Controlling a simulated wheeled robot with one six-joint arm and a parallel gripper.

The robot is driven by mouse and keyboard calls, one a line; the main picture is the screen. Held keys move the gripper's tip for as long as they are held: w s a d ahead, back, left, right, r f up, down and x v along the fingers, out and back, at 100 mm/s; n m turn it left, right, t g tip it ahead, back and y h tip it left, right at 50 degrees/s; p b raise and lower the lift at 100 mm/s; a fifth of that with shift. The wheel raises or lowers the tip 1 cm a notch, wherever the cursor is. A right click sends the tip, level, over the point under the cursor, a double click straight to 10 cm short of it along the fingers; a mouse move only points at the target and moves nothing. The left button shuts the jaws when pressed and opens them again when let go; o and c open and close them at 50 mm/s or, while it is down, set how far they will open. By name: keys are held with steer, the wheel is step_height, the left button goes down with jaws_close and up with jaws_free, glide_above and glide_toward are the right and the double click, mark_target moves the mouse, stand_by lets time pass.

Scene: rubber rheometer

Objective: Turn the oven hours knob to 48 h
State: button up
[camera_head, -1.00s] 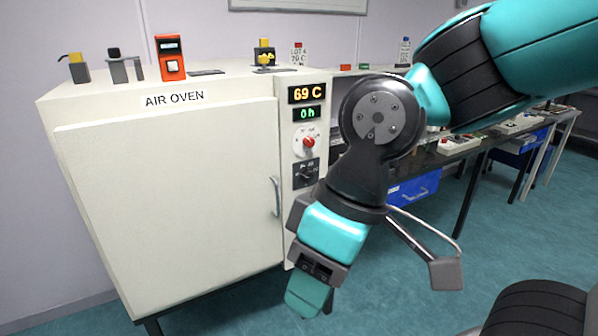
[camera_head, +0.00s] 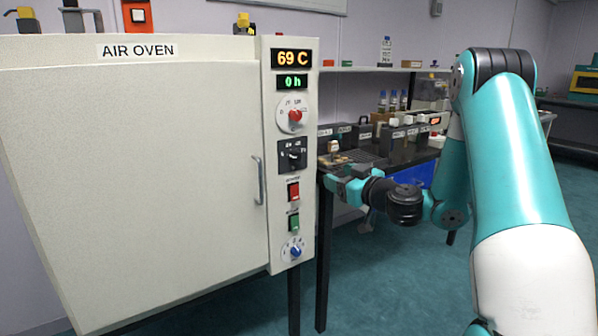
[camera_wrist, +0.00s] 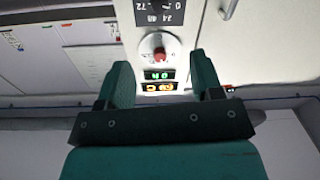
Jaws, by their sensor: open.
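The air oven (camera_head: 150,190) stands at the left of the head view, its door shut. The hours knob (camera_head: 294,155) is black on a dark dial plate, below the red knob (camera_head: 295,115). The green display (camera_head: 292,83) reads 0 h. My gripper (camera_head: 336,182) is open and empty, just right of the control panel and a little lower than the hours knob, apart from it. In the wrist view the picture is upside down: the red knob (camera_wrist: 160,53) appears between the fingers, and the hours dial plate (camera_wrist: 160,12) is cut off at the top edge.
Below the dial are a red switch (camera_head: 293,192), a green switch (camera_head: 293,222) and a blue knob (camera_head: 292,250). The door handle (camera_head: 258,180) juts out left of the panel. A bench with dark boxes (camera_head: 398,145) stands behind my gripper. The floor at front is clear.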

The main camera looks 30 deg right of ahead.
mark_target(298, 158)
steer(key=w+p, duration=0.3)
steer(key=w, duration=0.2)
steer(key=w+a+p, duration=0.1)
steer(key=w+p, duration=0.2)
steer(key=w, duration=0.3)
steer(key=w+p, duration=0.3)
steer(key=w, duration=0.3)
steer(key=shift+w+a+p, duration=0.1)
steer(key=shift+a+p, duration=0.1)
steer(key=shift+p, duration=0.1)
steer(key=c, duration=0.9)
